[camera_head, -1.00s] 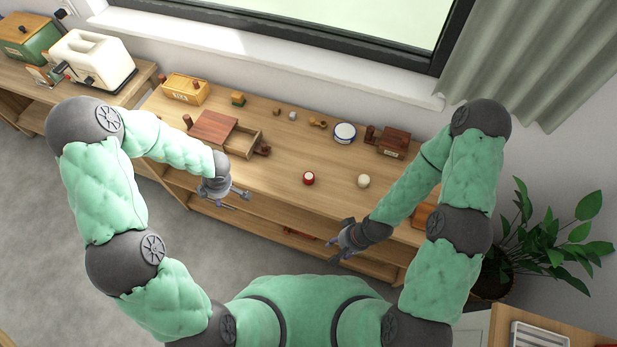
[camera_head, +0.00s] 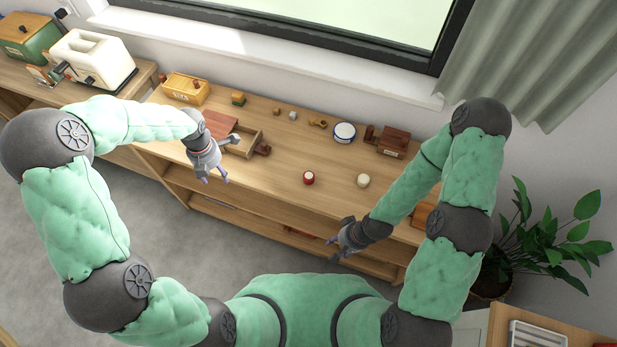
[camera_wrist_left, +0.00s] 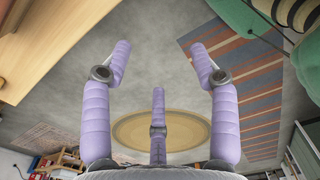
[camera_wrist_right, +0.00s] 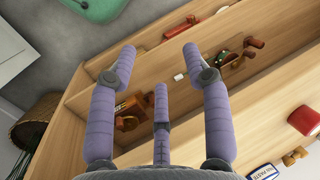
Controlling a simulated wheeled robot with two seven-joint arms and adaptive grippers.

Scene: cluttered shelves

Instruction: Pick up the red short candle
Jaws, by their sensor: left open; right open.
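The red short candle (camera_head: 309,178) stands upright on the wooden shelf top, with a pale top, near the front middle in the head view. A red cylinder (camera_wrist_right: 304,121) at the right edge of the right wrist view looks like the same candle. My left gripper (camera_head: 215,180) is open and empty, left of the candle, by the shelf's front edge. In the left wrist view its fingers (camera_wrist_left: 160,65) are spread over the floor. My right gripper (camera_head: 338,246) is open and empty, in front of the shelf, nearer me and slightly right of the candle. Its fingers show in the right wrist view (camera_wrist_right: 155,70).
A cream round candle-like thing (camera_head: 363,180) stands right of the red candle. A wooden box with an open drawer (camera_head: 243,142) stands left. Behind are a white-blue bowl (camera_head: 345,132) and a brown box (camera_head: 393,142). The shelf top around the candle is clear.

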